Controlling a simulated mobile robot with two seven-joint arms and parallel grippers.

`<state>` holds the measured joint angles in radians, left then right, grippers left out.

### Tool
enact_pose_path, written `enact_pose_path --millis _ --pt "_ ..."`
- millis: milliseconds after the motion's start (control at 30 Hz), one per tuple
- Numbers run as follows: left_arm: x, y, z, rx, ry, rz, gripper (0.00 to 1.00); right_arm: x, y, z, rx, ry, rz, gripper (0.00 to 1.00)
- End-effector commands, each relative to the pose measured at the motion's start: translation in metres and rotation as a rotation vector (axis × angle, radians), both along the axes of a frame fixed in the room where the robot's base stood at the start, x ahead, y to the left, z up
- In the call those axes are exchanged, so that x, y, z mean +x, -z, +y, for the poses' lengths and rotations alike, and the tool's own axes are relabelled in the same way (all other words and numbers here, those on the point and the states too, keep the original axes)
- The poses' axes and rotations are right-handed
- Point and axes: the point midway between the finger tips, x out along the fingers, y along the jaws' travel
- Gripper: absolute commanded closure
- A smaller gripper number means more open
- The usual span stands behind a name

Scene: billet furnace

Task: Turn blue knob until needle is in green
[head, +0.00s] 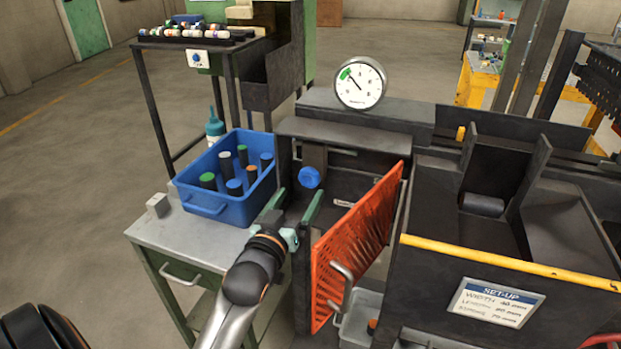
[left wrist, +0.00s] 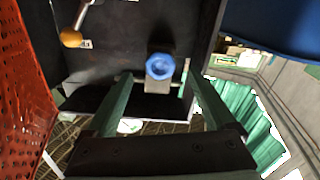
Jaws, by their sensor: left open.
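The blue knob (head: 309,177) sits on the dark machine front behind the open orange mesh guard. In the left wrist view the knob (left wrist: 160,67) lies ahead of and between the two fingers, apart from them. My left gripper (head: 297,203) is open and empty, just in front of the knob; its green fingers (left wrist: 160,88) also show in the left wrist view. The round gauge (head: 360,82) stands on top of the machine with a green patch (head: 346,74) at its upper left. Its dark needle points to the upper left, near the green; I cannot tell exactly whether it is inside.
The orange mesh guard (head: 358,245) stands close to the right of my left gripper. A blue bin (head: 206,208) with several capped cylinders sits on the grey bench (head: 183,244) to the left. A yellow-edged machine section (head: 505,266) is at the right.

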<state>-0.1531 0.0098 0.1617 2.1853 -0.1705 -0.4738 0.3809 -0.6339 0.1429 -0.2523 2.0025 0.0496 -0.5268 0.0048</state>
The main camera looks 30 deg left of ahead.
Motion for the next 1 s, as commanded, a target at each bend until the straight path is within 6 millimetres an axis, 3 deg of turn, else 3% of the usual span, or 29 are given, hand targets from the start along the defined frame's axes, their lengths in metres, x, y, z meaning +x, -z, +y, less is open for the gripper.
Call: enact_pose_path --millis 200,400,833,1000 --pt "0.040 0.000 0.010 0.001 0.000 -0.003 0.11 0.000 0.002 0.001 0.001 0.000 0.004 0.55" --pt "0.063 0.000 0.015 0.000 0.000 -0.001 0.11 0.001 0.003 0.002 0.002 -0.002 0.003 0.55" --pt "0.071 0.000 0.017 0.000 0.000 0.000 0.11 0.006 -0.002 0.003 0.005 -0.003 -0.012 0.55" --pt "0.070 0.000 0.017 0.000 0.000 0.000 0.31 0.006 -0.002 0.003 0.005 -0.003 -0.013 0.55"
